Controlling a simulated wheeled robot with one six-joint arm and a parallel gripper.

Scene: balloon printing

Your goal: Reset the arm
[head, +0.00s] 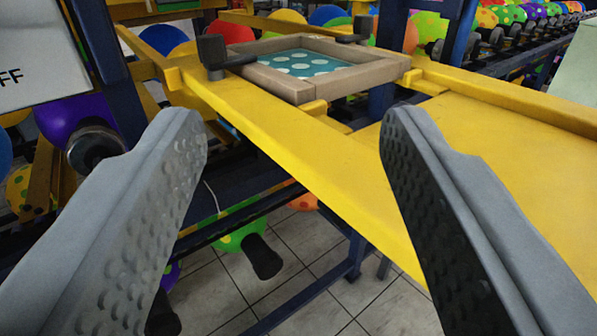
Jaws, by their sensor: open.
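My gripper (292,135) is open. Its two grey fingers with dimpled inner faces stand wide apart at the left and right of the head view. Nothing is between them. Past the fingertips a yellow rail (300,140) runs diagonally. Beyond it a square brown frame (375,75) with a teal polka-dot panel (305,64) inside rests on the yellow structure, apart from the fingers. A dark clamp-like part (213,52) stands at the frame's left corner.
A yellow table surface (500,170) fills the right side. Dark blue posts (100,60) stand at the left. Colourful balloons (505,14) line a rack at the upper right. A white sign (35,50) is at the upper left. Tiled floor (300,245) shows below.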

